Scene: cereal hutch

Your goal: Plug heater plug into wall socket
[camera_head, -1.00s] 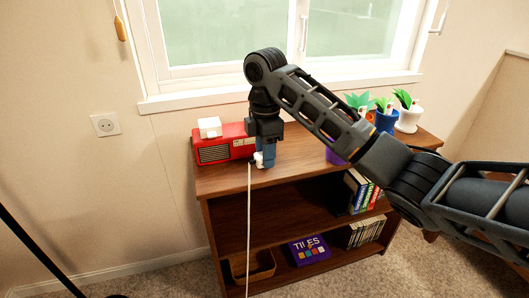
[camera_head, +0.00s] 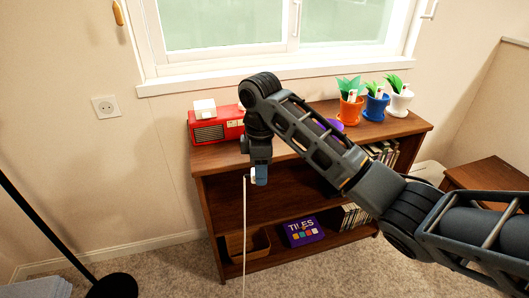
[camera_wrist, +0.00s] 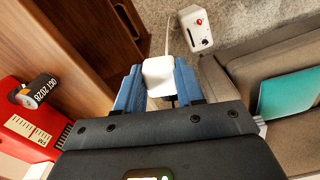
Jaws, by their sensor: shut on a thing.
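The white heater plug (camera_wrist: 158,76) is between the blue fingers of my gripper (camera_wrist: 159,88), which is shut on it. In the head view, my gripper (camera_head: 259,176) points down in front of the hutch's top edge, with a sliver of the plug (camera_head: 253,176) showing at its left. The white cord (camera_head: 244,235) hangs from the plug towards the floor. The wall socket (camera_head: 106,106) is a square white plate on the wall at left, empty and well apart from my gripper. The plug's pins cannot be made out clearly.
The wooden hutch (camera_head: 222,215) carries a red radio (camera_head: 207,130) and several potted plants (camera_head: 375,102). A black lamp-like stand (camera_head: 45,238) is at left. A white box with a red knob (camera_wrist: 196,27) shows in the wrist view. The wall around the socket is clear.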

